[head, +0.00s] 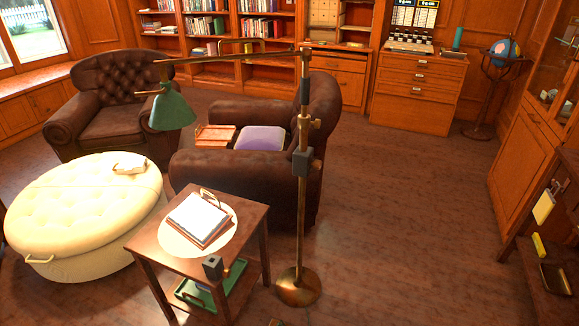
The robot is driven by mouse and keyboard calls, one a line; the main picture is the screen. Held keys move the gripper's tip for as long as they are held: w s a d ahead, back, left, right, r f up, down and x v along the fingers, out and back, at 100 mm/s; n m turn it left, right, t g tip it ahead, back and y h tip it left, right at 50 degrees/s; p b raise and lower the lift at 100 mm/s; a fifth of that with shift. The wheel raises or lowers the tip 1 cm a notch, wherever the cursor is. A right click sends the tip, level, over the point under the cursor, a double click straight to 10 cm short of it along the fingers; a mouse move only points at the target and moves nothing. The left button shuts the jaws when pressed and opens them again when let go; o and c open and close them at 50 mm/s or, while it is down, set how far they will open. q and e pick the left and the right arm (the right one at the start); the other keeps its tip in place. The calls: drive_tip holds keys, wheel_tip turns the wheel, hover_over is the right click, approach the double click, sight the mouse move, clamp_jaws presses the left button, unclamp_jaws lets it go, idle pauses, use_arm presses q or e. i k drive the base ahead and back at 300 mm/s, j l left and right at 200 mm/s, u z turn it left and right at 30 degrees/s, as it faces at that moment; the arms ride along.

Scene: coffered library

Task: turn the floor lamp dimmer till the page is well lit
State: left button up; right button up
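The floor lamp has a brass pole (303,225) standing upright on a round brass base (298,287). Its long arm reaches left to a green shade (172,110), which hangs above and left of the side table. A grey box (301,162) sits on the pole about halfway up; I cannot tell its setting. A white page (198,216) lies on a brown book or stand on the side table (158,240), within a bright pale round patch. Neither of my grippers is in view.
A small dark grey box (212,267) is at the table's front edge, above a green tray (210,290) on the lower shelf. A cream ottoman (85,215) stands left, a leather armchair (240,170) behind. The floor (410,220) right of the lamp is clear.

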sight(317, 165)
drive_tip(key=l+u, duration=0.1)
drive_tip(key=u, duration=1.8)
drive_tip(key=l+u, duration=0.1)
drive_tip(key=l, duration=0.45)
drive_tip(key=k+l+u, duration=0.1)
drive_tip(key=l, duration=0.5)
drive_tip(key=k+l+u, duration=0.1)
drive_tip(key=l, duration=0.45)
drive_tip(key=k+l, duration=0.1)
drive_tip(key=l, duration=0.45)
drive_tip(key=i+u, duration=0.05)
